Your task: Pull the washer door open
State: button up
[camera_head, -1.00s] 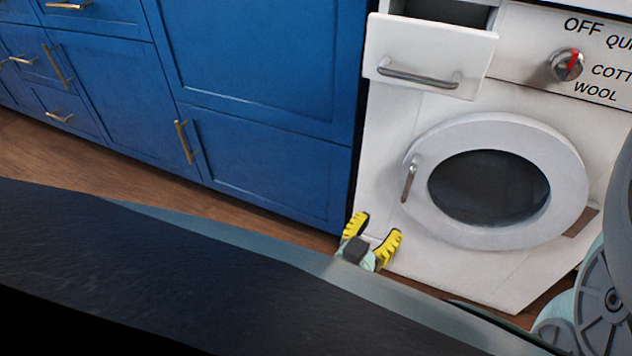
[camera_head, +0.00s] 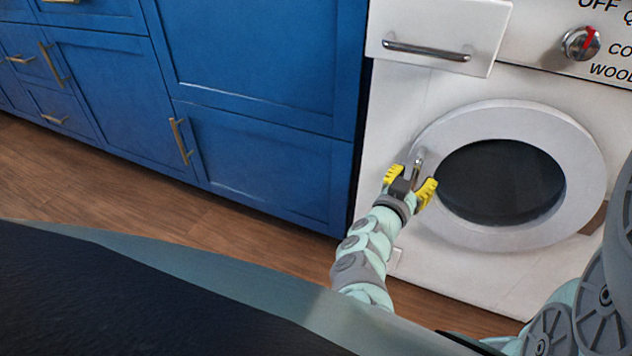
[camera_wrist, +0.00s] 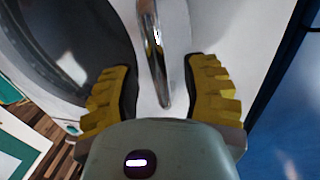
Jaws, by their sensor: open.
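The white washer (camera_head: 392,122) stands at the right in the head view. Its round door (camera_head: 580,150) has a white ring and a dark window, and looks shut. A metal handle (camera_head: 418,160) sits on the left of the ring; it also shows in the wrist view (camera_wrist: 153,45). My gripper (camera_head: 411,180) is open at the handle, with yellow fingers. In the wrist view my gripper (camera_wrist: 160,85) has one finger on each side of the handle's end, with a gap to both. The lower part of the handle is partly hidden in the head view.
The washer's drawer (camera_head: 430,40) sticks out above the door. A control panel with a knob (camera_head: 580,43) is at the upper right. Blue cabinets (camera_head: 265,160) stand left of the washer. The wooden floor (camera_head: 130,170) in front of them is clear.

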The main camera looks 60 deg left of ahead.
jog(key=shift+w+a, duration=0.15)
jog(key=shift+w, duration=0.35)
jog(key=shift+s, duration=0.1)
jog(key=shift+c, duration=0.3)
grip_shut()
